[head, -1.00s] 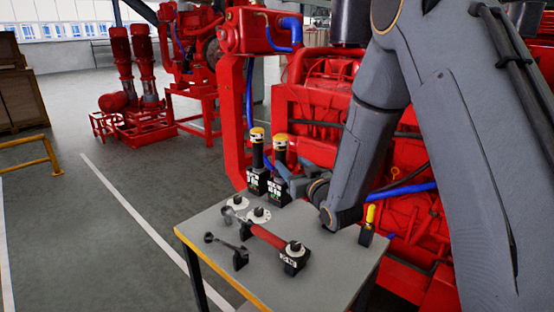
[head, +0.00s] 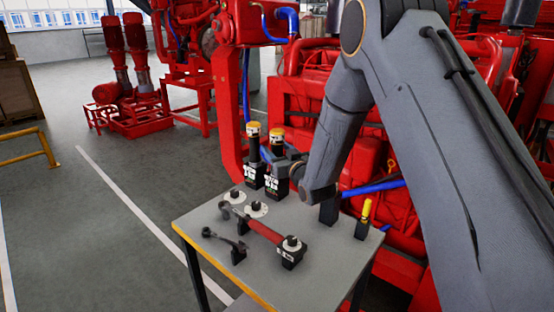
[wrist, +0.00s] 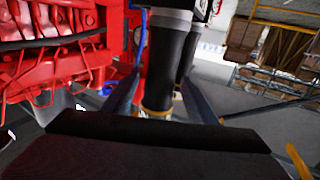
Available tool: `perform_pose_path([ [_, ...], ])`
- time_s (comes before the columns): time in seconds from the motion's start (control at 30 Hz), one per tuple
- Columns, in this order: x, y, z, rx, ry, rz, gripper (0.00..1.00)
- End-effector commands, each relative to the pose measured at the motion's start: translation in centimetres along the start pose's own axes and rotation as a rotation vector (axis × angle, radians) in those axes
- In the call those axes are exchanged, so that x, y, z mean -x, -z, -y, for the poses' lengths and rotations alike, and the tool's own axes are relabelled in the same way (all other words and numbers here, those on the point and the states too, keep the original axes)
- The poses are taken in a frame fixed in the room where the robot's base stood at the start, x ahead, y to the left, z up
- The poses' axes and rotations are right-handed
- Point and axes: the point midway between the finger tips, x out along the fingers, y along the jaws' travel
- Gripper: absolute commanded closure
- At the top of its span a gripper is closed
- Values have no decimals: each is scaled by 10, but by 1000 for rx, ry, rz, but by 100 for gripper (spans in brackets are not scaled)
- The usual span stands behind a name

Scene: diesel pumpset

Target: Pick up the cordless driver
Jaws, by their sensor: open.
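Two look-alike upright tools, black with yellow-and-white tops and labelled block bases, stand at the table's back edge. They appear to be cordless drivers: a left one (head: 253,160) and a right one (head: 275,178). My gripper (head: 285,165) is at the right one, its far end partly hidden by the tools and wrist. In the wrist view, my open gripper (wrist: 160,98) has a finger on either side of a black cylindrical body (wrist: 167,65), with a yellowish band at its lower end. A second dark body shows just behind it. I cannot tell whether the fingers touch it.
The grey table (head: 215,262) also holds a red-handled tool (head: 263,232) on stands, a smaller dark tool (head: 225,241), pale discs, a black block (head: 328,212) and a yellow-handled tool (head: 366,212). A red engine stands close behind. Open floor lies left.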

Motion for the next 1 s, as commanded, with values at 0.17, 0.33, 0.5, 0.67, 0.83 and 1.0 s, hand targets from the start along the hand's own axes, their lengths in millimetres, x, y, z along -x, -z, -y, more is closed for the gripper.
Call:
perform_pose_path([
  [0.17,0,0,-1,0,-1,0,71],
  [0.33,0,0,-1,0,-1,0,100],
  [0.5,0,2,-1,1,-2,-4,100],
  [0.67,0,3,-1,1,-2,-4,100],
  [0.83,0,10,-1,1,-1,-6,100],
  [1.0,0,27,-1,2,-1,-7,100],
])
